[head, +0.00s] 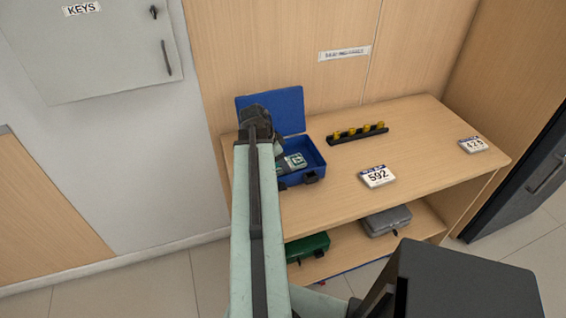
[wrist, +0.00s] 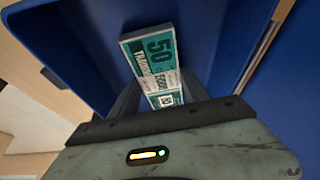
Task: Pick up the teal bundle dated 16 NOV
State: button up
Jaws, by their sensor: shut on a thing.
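A teal and white bundle marked 50 (wrist: 150,58) stands between the dark fingers of my gripper (wrist: 158,92) in the wrist view. The gripper is shut on it; no date on it can be read. Blue walls of the open cash box (wrist: 215,40) surround it. In the head view the blue cash box (head: 314,172) stands on the counter with its lid up, and a teal and white bundle (head: 295,161) shows inside. My arm hides the box's left part and most of the gripper there.
A black rack with yellow pieces (head: 358,134) stands right of the box on the counter (head: 420,150). Number cards 592 (head: 377,177) and a second one (head: 473,145) lie further right. Green (head: 308,247) and grey (head: 387,221) boxes sit on the lower shelf.

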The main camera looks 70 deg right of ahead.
notch_tip(320, 180, up, 10)
jog(key=p, duration=0.9)
jog(key=shift+f, duration=0.15)
